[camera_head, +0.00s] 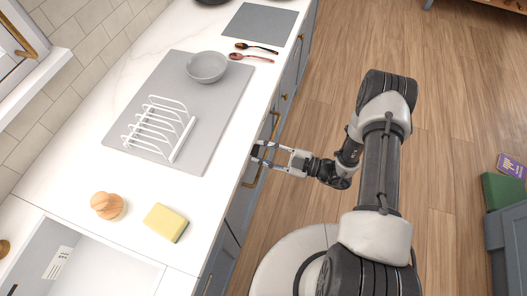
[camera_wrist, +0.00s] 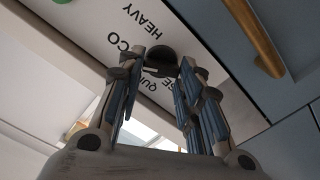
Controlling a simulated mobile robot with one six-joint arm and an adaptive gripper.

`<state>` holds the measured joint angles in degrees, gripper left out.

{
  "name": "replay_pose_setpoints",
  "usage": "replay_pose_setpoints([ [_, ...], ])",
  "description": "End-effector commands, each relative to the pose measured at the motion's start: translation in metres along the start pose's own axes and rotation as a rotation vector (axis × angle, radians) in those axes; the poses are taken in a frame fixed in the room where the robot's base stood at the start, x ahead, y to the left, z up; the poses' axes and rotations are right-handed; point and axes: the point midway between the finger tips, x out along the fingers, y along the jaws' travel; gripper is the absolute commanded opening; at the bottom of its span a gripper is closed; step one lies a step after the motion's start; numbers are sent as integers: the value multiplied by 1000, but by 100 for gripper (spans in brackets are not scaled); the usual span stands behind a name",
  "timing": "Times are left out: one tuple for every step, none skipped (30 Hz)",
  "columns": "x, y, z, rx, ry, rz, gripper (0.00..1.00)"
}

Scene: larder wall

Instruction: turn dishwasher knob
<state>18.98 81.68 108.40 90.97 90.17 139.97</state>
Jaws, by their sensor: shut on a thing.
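The dishwasher knob (camera_wrist: 160,57) is a dark round knob on a pale panel (camera_wrist: 196,42) in the wrist view. In the head view my gripper (camera_head: 259,152) reaches left to the cabinet fronts, just under the counter edge. The knob is hidden there. The knob's pointing direction cannot be told.
A brass handle (camera_wrist: 252,38) is close right of the fingers in the wrist view. The white counter (camera_head: 205,215) overhangs the fronts and holds a dish rack (camera_head: 158,130), a grey bowl (camera_head: 207,66) and a yellow sponge (camera_head: 166,222). The wood floor (camera_head: 325,100) beyond my arm is clear.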

Motion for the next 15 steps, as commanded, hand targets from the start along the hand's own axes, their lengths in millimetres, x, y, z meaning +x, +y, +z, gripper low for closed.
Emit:
replay_pose_setpoints([
  [0, 0, 0, 0, 0, -1, 9],
  [0, 0, 0, 0, 0, -1, 34],
  [0, 0, 0, 0, 0, -1, 36],
  [0, 0, 0, 0, 0, -1, 38],
  [0, 0, 0, 0, 0, 0, 40],
  [0, 0, 0, 0, 0, 0, 43],
  [0, 0, 0, 0, 0, 0, 45],
  [0, 0, 0, 0, 0, 0, 47],
  [0, 0, 0, 0, 0, 0, 50],
  [0, 0, 0, 0, 0, 0, 52],
  [0, 0, 0, 0, 0, 0, 53],
  [0, 0, 0, 0, 0, 0, 53],
  [0, 0, 0, -1, 0, 0, 53],
  [0, 0, 0, -1, 0, 0, 53],
  [0, 0, 0, -1, 0, 0, 53],
])
